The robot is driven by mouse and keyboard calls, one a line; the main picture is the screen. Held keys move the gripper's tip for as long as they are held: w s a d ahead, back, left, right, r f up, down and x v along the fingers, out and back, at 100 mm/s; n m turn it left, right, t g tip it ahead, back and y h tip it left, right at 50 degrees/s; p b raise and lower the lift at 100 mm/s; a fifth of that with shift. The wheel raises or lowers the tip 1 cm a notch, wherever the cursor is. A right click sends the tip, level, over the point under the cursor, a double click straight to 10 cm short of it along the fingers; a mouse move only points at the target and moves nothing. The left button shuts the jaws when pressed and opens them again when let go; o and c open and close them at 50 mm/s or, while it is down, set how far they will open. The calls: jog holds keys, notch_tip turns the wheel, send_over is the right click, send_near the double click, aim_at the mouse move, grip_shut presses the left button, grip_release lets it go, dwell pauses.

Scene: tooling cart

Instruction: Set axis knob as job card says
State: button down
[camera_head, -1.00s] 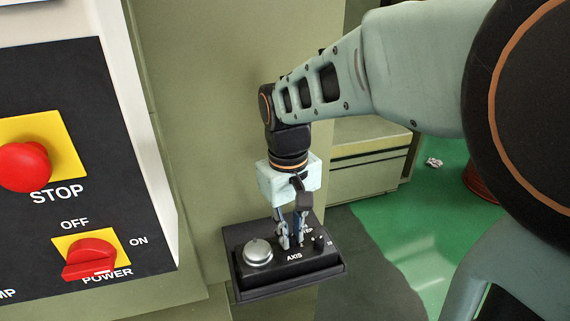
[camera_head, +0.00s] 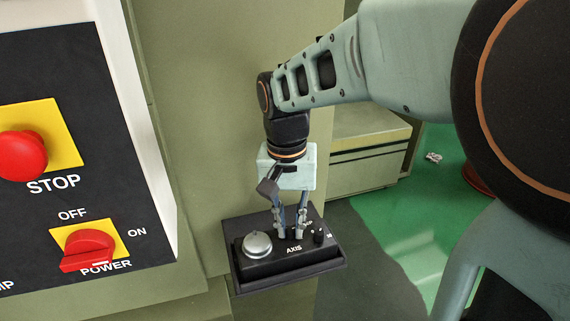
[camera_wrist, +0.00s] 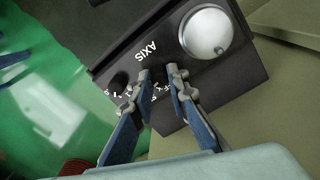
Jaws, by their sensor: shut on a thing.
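The black control box (camera_head: 305,259) with the AXIS label rests on a dark shelf; the label also shows in the wrist view. My gripper (camera_head: 290,233) points down at the top of the box, behind the AXIS label. In the wrist view my gripper's fingers (camera_wrist: 160,73) are closed on the dark axis knob (camera_wrist: 157,77), one on each side. The fingers hide much of the knob and part of the white markings around it, so I cannot read its setting. No job card shows in these frames.
A silver round knob (camera_head: 257,245) is left of the fingers, and a small black knob (camera_head: 319,237) is close on their right. A panel at left carries a red STOP button (camera_head: 22,156) and a red POWER switch (camera_head: 88,250). A cabinet wall stands behind.

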aim_at(288, 228)
dwell(0.4)
jog(key=c, duration=1.8)
grip_release()
jog(key=shift+c, duration=0.2)
notch_tip(288, 228, up, 12)
jog(key=shift+a, duration=0.25)
jog(key=shift+w, duration=0.1)
